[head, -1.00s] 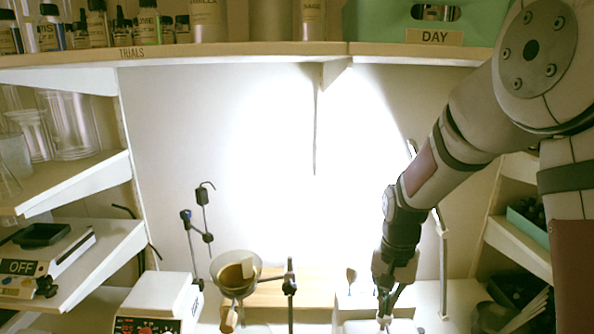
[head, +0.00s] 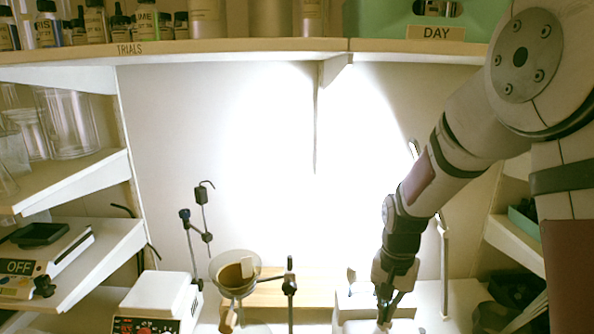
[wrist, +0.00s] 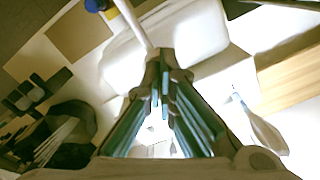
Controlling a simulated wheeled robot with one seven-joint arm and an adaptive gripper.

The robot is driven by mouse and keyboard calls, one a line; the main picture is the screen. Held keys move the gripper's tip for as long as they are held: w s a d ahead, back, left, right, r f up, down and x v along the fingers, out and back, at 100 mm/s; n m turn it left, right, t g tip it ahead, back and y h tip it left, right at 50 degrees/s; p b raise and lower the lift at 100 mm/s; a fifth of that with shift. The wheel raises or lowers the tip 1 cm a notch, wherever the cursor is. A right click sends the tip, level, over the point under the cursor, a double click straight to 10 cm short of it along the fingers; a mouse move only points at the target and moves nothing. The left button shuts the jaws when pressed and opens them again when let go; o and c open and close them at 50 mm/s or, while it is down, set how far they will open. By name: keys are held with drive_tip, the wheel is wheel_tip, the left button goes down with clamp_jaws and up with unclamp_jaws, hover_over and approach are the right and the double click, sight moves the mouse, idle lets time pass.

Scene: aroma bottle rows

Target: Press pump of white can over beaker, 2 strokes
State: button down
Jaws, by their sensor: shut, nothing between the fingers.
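My gripper (head: 386,312) points down at the lower right of the head view, above the bench. In the wrist view its fingers (wrist: 161,84) are closed together with nothing held. A pale shape (wrist: 152,130) shows between the finger links below; I cannot tell whether it is the white can or its pump. At the bottom edge of the head view a white surface lies under the fingertips, mostly cut off.
A glass funnel (head: 236,268) with a brown filter hangs among clamp stands (head: 290,288) left of my gripper. A white device (head: 158,300) stands at lower left. A spoon-like object (wrist: 262,132) and a wooden board (wrist: 292,78) lie right in the wrist view. A shelf (head: 240,50) spans above.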

drive_tip(key=shift+r+p, duration=0.7)
drive_tip(key=shift+r, duration=0.95)
drive_tip(key=shift+f, duration=0.1)
drive_tip(key=shift+f+b, duration=0.45)
drive_tip(key=shift+f, duration=1.2)
drive_tip(key=shift+r+p, duration=0.7)
drive_tip(key=shift+r, duration=1.05)
drive_tip(key=shift+r, duration=0.1)
drive_tip(key=shift+r+p, duration=0.9)
drive_tip(key=shift+r, duration=2)
